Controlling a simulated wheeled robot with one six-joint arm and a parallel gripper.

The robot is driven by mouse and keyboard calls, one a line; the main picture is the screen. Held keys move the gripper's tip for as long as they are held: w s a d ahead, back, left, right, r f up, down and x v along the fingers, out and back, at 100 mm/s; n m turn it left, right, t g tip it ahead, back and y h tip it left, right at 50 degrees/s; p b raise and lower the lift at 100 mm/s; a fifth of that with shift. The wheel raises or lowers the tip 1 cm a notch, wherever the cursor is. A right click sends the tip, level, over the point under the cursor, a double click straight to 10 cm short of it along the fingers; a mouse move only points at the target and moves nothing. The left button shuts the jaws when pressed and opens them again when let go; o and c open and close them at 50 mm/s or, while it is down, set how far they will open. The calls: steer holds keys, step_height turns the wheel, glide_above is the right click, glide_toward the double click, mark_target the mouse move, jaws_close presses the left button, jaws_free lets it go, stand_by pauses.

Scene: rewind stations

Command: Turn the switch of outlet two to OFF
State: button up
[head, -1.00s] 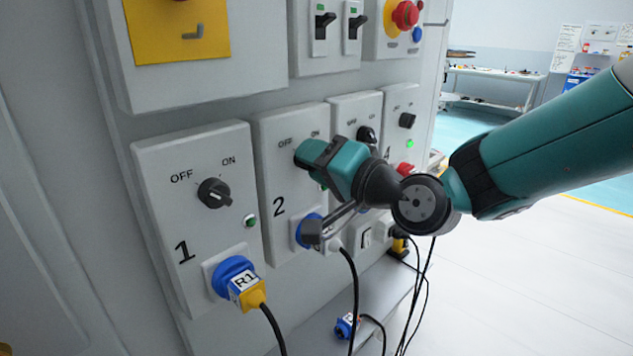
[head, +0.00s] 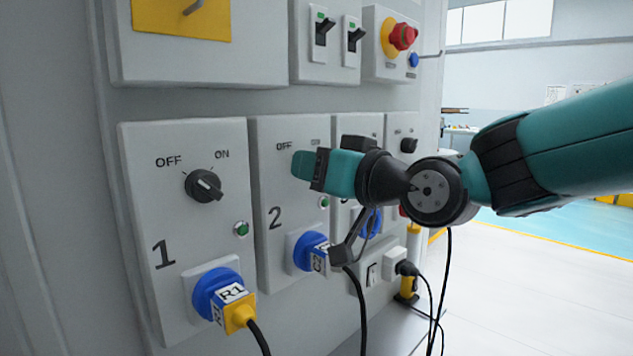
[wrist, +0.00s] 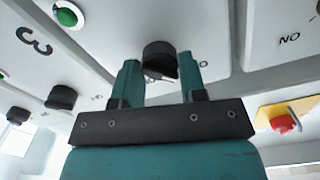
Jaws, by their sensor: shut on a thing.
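The outlet two panel (head: 265,190), marked 2 with OFF and ON labels, stands in the middle of the head view. My gripper (head: 302,165) is at its switch and covers it there. In the wrist view the black round switch of outlet two (wrist: 159,56) sits between the two teal fingers of my gripper (wrist: 160,76), which is shut on it. Which label the switch points to cannot be told. A green lamp (head: 324,202) and a blue plug (head: 308,250) are on the same panel, below the switch.
Outlet one's panel (head: 150,215), with its black switch (head: 204,185) and plug R1 (head: 222,294), is to the left. More outlet panels are to the right. A red emergency button (head: 403,37) is above. Cables hang below the plugs, and open floor lies right.

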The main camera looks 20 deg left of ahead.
stand_by(0.4)
steer(key=shift+f, duration=0.1)
steer(key=o, duration=0.9)
steer(key=shift+d, duration=0.1)
steer(key=b+v, duration=0.3)
steer(key=v, duration=1.4)
steer(key=shift+d, duration=0.1)
